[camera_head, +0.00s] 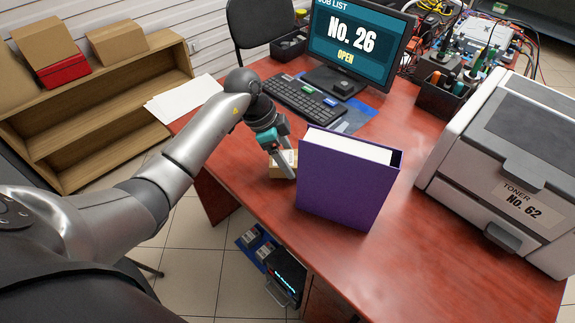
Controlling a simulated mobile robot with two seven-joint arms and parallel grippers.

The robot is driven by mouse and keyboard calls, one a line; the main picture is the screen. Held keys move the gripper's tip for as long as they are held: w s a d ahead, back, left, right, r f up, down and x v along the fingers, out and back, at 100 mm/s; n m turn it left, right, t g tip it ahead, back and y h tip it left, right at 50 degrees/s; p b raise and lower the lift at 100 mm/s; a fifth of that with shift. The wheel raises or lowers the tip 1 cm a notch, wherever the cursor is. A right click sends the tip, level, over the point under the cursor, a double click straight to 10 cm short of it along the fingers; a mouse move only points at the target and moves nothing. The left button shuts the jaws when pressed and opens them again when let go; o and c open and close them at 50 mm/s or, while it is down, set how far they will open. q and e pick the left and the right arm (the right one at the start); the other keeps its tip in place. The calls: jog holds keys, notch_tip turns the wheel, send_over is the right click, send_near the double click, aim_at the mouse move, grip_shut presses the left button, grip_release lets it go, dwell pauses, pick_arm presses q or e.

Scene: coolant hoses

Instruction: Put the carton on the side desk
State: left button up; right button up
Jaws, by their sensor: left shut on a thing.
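A small light-brown carton (279,172) with a pale label is at the left part of the reddish desk (255,192), just left of a purple binder. My left gripper (285,165) reaches down from the upper left and is shut on the carton. The fingers hide part of the carton, and the binder stands close beside it. I cannot tell whether the carton touches the desk top. My right gripper is not in view.
The upright purple binder (345,188) stands right of the carton. A printer (505,160) fills the desk's right side. A keyboard (295,98) and monitor (360,40) stand behind. White paper (183,99) lies at the left edge. A wooden shelf (100,90) holds boxes.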

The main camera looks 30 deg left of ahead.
pick_arm(q)
notch_tip(320, 180, down, 2)
jog(key=shift+f, duration=0.3)
jog(key=o, duration=1.3)
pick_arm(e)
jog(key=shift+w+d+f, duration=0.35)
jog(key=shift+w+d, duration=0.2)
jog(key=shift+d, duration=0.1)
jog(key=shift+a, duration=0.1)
